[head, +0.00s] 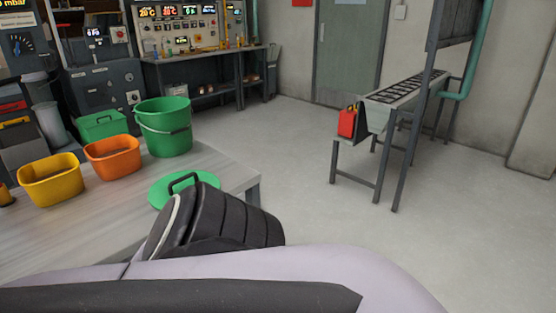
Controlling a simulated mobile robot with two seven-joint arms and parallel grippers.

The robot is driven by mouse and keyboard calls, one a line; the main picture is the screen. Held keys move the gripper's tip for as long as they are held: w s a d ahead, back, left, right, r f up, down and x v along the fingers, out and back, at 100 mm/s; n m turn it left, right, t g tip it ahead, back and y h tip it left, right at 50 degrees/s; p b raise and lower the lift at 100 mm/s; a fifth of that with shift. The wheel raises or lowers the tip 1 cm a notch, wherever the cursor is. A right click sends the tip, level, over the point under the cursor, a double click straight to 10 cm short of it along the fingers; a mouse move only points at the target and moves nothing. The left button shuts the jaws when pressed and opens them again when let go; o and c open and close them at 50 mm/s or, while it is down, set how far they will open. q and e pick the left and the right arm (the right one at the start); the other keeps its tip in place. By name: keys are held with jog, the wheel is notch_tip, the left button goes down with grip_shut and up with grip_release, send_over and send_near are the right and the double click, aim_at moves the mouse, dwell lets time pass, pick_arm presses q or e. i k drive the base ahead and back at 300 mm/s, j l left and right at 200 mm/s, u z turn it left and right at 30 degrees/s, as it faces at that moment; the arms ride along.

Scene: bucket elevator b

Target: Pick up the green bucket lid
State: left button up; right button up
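The green bucket lid (160,193) lies flat near the right end of the grey table, in front of the green bucket. A thin dark loop, which looks like its handle, rises from its top. My arm's dark segmented part and pale link cross the foreground and hide the lid's near side. Neither of my grippers' fingers can be seen. I cannot tell whether anything touches the lid. The green bucket (166,132) stands upright and its top is open.
The grey table (50,230) also holds a yellow tub (52,183), an orange tub (112,160) and a green box (101,125). A red canister (347,121) stands by a conveyor frame (405,90) at the right. The floor (290,170) between is clear.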

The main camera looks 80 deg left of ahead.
aim_at(163, 189)
jog(key=u, duration=1.25)
